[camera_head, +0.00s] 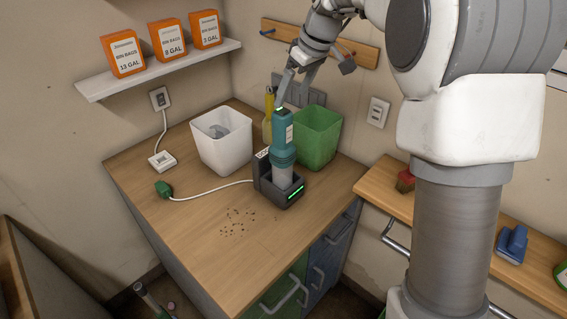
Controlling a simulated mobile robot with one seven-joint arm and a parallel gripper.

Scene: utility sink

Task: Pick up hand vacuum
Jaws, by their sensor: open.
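The hand vacuum (283,142) is teal with a grey lower part. It stands upright in a dark charging dock (291,197) with a green light, on the wooden counter. My gripper (293,91) is open above the vacuum, with its fingers pointing down near the top of it. One finger tip shows close to the vacuum's upper end; I cannot tell whether it touches.
A white bin (221,150) stands left of the vacuum and a green bin (318,137) right behind it. A yellow bottle (269,112) is close behind. A white cable with a green plug (163,188) and dark crumbs (237,222) lie on the counter.

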